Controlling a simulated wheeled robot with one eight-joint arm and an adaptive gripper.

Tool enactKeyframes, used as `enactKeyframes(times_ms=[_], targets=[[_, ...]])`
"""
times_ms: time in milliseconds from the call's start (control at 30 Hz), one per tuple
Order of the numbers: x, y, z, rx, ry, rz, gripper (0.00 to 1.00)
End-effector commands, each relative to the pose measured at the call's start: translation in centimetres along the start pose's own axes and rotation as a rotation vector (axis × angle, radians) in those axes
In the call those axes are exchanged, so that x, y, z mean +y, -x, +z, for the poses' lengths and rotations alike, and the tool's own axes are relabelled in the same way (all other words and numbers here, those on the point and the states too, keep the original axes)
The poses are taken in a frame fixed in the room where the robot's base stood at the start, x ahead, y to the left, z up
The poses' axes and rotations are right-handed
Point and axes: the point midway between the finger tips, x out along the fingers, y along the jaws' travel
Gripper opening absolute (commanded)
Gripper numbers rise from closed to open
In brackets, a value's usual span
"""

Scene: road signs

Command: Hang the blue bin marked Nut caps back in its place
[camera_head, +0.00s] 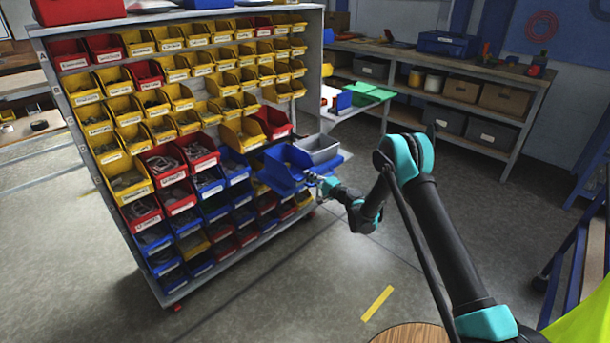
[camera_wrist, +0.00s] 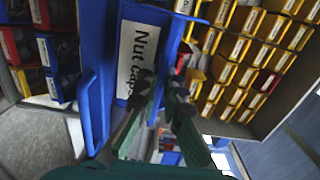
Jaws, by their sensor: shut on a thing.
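The blue bin (camera_head: 284,168) is in front of the lower right part of the bin rack in the head view. In the wrist view its white label reads "Nut caps" (camera_wrist: 139,55), turned on its side. My gripper (camera_head: 314,180) is shut on the bin's front edge, and its dark fingers (camera_wrist: 160,88) show close beside the label in the wrist view. The bin looks roughly upright in the head view. It hides part of the rack behind it, so I cannot tell which slot there is empty or whether the bin touches the rack.
The rack (camera_head: 160,296) holds rows of yellow, red and blue bins. A grey bin (camera_head: 318,148) is right behind the held bin. A green-topped surface (camera_head: 365,93) stands beyond, and a workbench (camera_head: 510,75) is at the back right.

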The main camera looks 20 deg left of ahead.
Motion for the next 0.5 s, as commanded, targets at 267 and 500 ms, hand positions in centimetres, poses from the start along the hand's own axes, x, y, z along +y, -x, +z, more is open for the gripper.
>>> enactKeyframes(times_ms=[267, 500], targets=[[-0.1, 2.6, 0.0, 0.000, 0.000, 0.000, 0.00], [0.0, 4.7, 0.0, 0.000, 0.000, 0.000, 0.00]])
